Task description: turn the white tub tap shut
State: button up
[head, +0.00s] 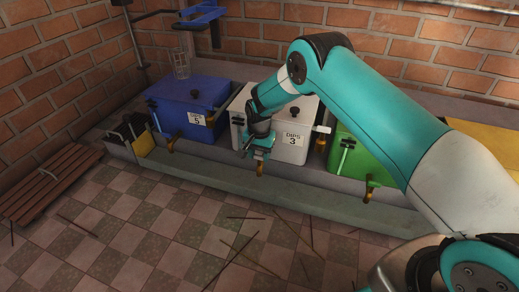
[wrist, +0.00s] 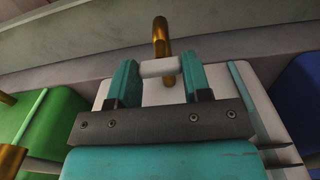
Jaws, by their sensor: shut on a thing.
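The white tub (head: 290,132) has a label that seems to read "DIPS 3" and stands between a blue tub and a green tub. Its brass tap (head: 260,169) sticks out low at the front, just below my gripper (head: 259,153). In the wrist view, the brass tap (wrist: 160,38) rises beyond my gripper (wrist: 160,70). The pale tap handle (wrist: 158,68) lies crosswise between my two teal fingers, which are shut on it. My gripper hides the handle in the head view.
The blue tub (head: 190,107) stands left, with a clear glass (head: 181,64) on it. The green tub (head: 349,152) is right, partly behind my arm. A stone ledge (head: 220,180) runs in front. Thin sticks lie on the checkered floor (head: 150,240); a slatted wooden panel (head: 48,182) lies left.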

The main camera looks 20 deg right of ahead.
aim_at(259, 156)
jog(key=o, duration=0.9)
notch_tip(259, 156, up, 17)
jog(key=p, duration=0.8)
jog(key=shift+r+p, duration=0.15)
jog(key=shift+p, duration=0.25)
